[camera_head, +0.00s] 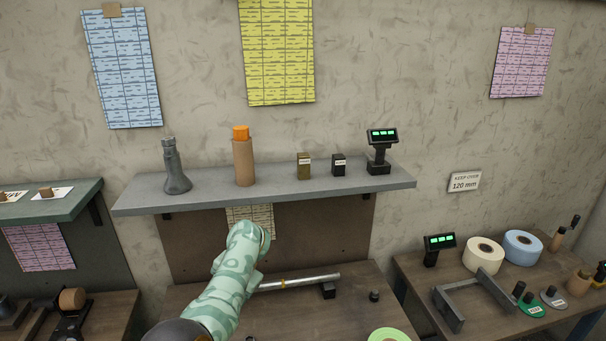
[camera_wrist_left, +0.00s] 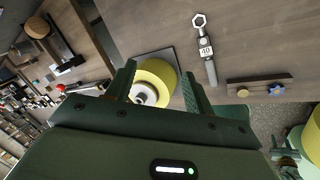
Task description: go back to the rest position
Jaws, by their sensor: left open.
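My left gripper (camera_wrist_left: 158,68) is open in the left wrist view, its two dark green fingers apart. A yellow roll (camera_wrist_left: 160,72) with a pale core shows beyond and between the fingers, by a dark plate (camera_wrist_left: 172,54) on a wooden table. The picture does not show whether the fingers touch the roll. In the head view, a mint-patterned arm link (camera_head: 232,275) of mine rises from the lower middle in front of the shelf. No gripper fingers show there.
A grey shelf (camera_head: 300,187) holds a dark bottle (camera_head: 174,170), a brown cylinder (camera_head: 244,163) and small blocks. A metal bar (camera_head: 300,281) lies below. Rolls (camera_head: 483,256) and a metal frame (camera_head: 468,292) occupy the right table. A wrench-like tool (camera_wrist_left: 206,48) lies near the yellow roll.

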